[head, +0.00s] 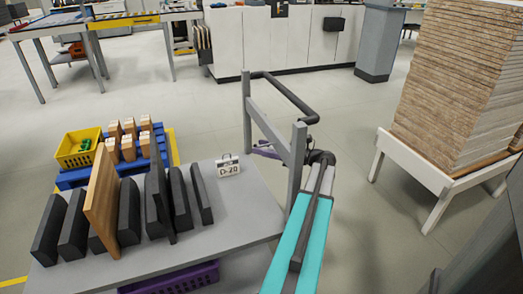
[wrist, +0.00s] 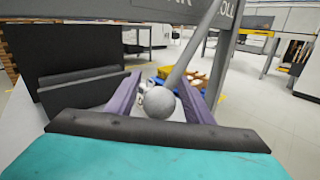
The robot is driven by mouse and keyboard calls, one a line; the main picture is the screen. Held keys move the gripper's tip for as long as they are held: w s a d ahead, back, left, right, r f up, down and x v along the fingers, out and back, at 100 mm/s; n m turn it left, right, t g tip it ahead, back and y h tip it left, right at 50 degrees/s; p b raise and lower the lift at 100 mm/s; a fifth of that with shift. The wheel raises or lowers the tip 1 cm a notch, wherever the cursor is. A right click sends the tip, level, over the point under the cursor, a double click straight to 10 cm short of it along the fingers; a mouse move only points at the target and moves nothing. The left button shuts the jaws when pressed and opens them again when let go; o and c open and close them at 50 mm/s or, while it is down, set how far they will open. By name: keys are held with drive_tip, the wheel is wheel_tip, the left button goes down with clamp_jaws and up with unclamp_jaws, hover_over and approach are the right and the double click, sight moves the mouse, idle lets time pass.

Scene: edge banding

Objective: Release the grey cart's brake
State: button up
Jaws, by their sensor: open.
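The grey cart (head: 235,215) stands in front of me in the head view, with a post-and-bar frame (head: 272,128) at its right end. My teal arm reaches to that frame, and my gripper's purple fingers (head: 265,150) show partly behind it. In the wrist view a lever with a grey ball knob (wrist: 159,102) slants up toward a grey beam (wrist: 190,14) with partly cut-off lettering including "ROLL". My gripper (wrist: 160,77) is open, one purple finger on each side of the knob. I cannot tell whether either finger touches it.
Dark panels and one wooden panel (head: 102,200) stand on the cart beside a D-20 sign (head: 228,167). A yellow crate (head: 79,148) and wooden blocks sit on a blue pallet behind. A tall board stack (head: 458,85) on a white stand is right. Floor between is clear.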

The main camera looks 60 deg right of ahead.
drive_tip(key=shift+w, duration=0.1)
drive_tip(key=shift+c, duration=0.4)
clamp_jaws()
drive_tip(key=shift+a, duration=0.1)
idle(0.3)
